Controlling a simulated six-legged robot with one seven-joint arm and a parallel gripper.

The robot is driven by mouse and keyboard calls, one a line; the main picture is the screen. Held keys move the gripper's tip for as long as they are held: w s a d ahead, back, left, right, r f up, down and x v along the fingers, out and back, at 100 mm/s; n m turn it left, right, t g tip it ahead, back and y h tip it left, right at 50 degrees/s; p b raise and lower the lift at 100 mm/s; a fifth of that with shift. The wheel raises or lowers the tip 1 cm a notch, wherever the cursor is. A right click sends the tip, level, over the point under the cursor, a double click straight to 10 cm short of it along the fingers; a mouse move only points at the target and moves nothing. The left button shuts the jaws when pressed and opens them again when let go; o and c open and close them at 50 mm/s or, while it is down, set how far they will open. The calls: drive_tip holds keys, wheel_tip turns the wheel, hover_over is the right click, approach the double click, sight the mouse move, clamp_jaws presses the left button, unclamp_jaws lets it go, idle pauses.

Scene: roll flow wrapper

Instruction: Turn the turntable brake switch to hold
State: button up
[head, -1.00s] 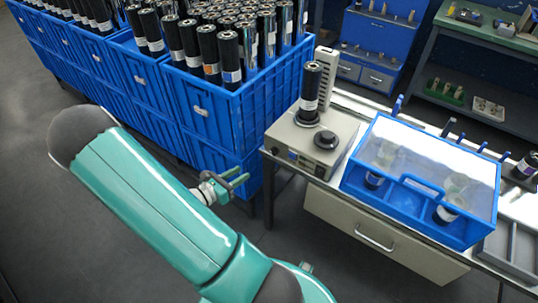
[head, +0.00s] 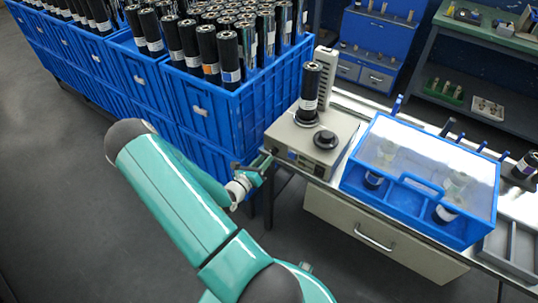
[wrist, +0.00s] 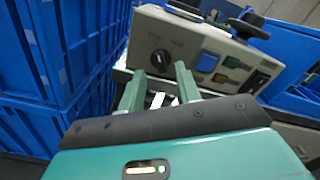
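The beige turntable unit (head: 340,125) stands at the left end of the bench. A black roll (head: 311,85) stands upright on it, beside a round black knob (head: 325,139). In the wrist view its front panel (wrist: 185,42) carries a black rotary switch (wrist: 161,60) at left, a blue button (wrist: 207,62), and another dark switch (wrist: 258,78) at right. The panel lettering is too small to read. My gripper (head: 262,163) is just left of the panel in the head view. In the wrist view my gripper (wrist: 160,85) is open and empty, its fingers below the left switch, apparently apart from it.
Blue crates (head: 235,110) of black rolls stand close on the left. A blue case with a clear lid (head: 420,165) sits right of the unit. A drawer (head: 385,240) hangs under the bench. The floor in front is clear.

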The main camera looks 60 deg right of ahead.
sight(271, 152)
drive_tip(key=d, duration=0.4)
drive_tip(key=shift+s, duration=0.35)
clamp_jaws()
